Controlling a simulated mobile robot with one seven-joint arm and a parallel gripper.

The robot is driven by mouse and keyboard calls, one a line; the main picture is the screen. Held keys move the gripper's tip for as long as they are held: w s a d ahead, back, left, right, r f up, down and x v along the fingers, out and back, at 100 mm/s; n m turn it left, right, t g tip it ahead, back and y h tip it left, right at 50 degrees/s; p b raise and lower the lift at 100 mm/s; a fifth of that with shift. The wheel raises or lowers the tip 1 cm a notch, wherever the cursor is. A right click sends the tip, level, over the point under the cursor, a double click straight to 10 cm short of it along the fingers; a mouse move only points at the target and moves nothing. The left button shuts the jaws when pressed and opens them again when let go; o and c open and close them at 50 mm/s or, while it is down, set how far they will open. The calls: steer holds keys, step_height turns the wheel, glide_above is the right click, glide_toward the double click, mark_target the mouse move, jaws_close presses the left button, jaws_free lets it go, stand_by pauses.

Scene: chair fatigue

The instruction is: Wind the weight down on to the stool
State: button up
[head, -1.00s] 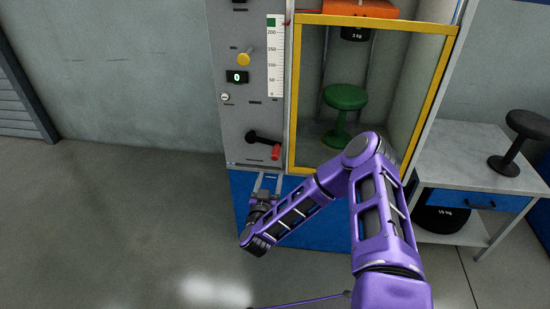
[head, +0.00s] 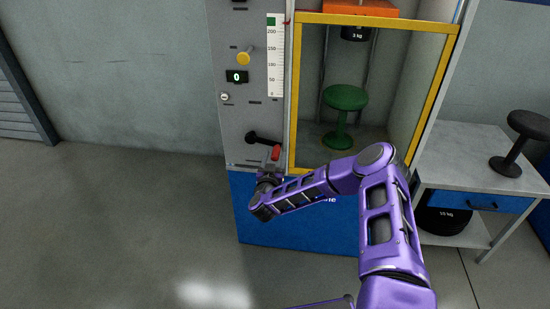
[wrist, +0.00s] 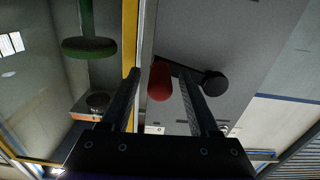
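The green stool (head: 345,98) stands upright inside the yellow-framed chamber; the wrist view shows it inverted (wrist: 88,47). The dark weight (head: 355,34), seemingly marked 3 kg, hangs high above the seat under an orange block (head: 360,9), with a clear gap between weight and stool. The black crank (head: 258,137) on the grey panel ends in a red handle (head: 276,153). My gripper (head: 270,174) is just below that handle. In the wrist view my gripper (wrist: 159,74) is open, its fingers either side of the red handle (wrist: 160,88), apparently not touching it.
The panel carries a yellow knob (head: 244,59), a display reading 0 (head: 237,77) and a vertical scale (head: 275,55). A workbench (head: 455,160) with a dark stool (head: 519,145) and a black weight below (head: 444,219) stands at right. The floor at left is clear.

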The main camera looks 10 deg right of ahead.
jaws_close()
stand_by(1.2)
